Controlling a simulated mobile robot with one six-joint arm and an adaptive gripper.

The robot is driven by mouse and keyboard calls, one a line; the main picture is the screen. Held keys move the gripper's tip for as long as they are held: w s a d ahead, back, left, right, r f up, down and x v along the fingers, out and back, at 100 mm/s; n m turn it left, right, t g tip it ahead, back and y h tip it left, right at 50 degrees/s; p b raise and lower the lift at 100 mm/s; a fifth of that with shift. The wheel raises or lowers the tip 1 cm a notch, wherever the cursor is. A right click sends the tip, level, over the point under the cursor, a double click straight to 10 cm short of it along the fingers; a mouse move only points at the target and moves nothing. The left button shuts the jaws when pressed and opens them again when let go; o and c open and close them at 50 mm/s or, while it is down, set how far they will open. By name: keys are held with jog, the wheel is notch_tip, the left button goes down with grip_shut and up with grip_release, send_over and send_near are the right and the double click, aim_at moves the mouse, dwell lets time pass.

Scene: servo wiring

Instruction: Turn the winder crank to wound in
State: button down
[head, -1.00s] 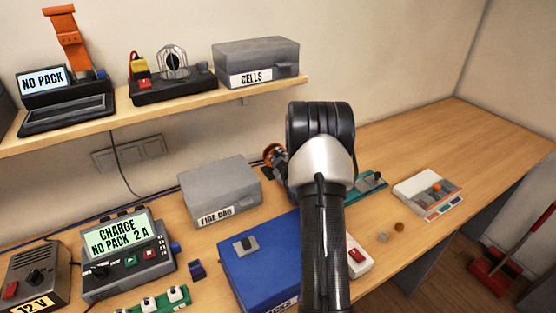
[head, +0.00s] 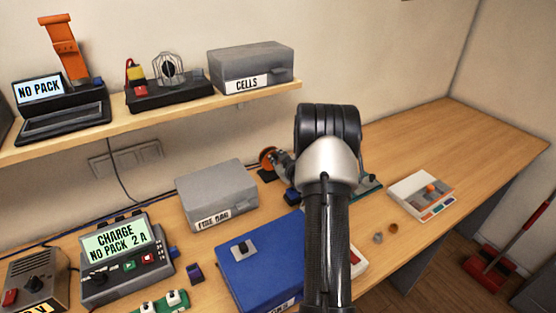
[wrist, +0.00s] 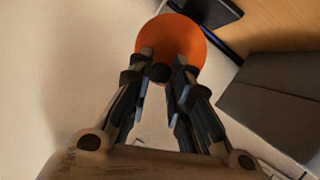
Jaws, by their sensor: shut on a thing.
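The winder shows as an orange disc (head: 268,156) on a dark base at the back of the bench, beside the grey box and left of my arm. In the wrist view the orange disc (wrist: 172,35) lies just beyond my fingertips. A dark round crank knob (wrist: 159,73) stands in front of the disc. My gripper (wrist: 160,76) is shut on this knob, one finger on each side. In the head view my gripper (head: 280,163) is small and partly hidden by my arm. The crank's arm and any position marking cannot be made out.
A grey lidded box (head: 217,195) stands left of the winder, and a blue box (head: 262,260) stands in front. A shelf (head: 200,108) runs along the wall above. A white tray (head: 424,196) lies to the right. The bench's far right is clear.

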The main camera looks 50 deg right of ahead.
jog(key=c, duration=1.5)
grip_release()
jog(key=shift+o, duration=0.2)
jog(key=v, duration=1.2)
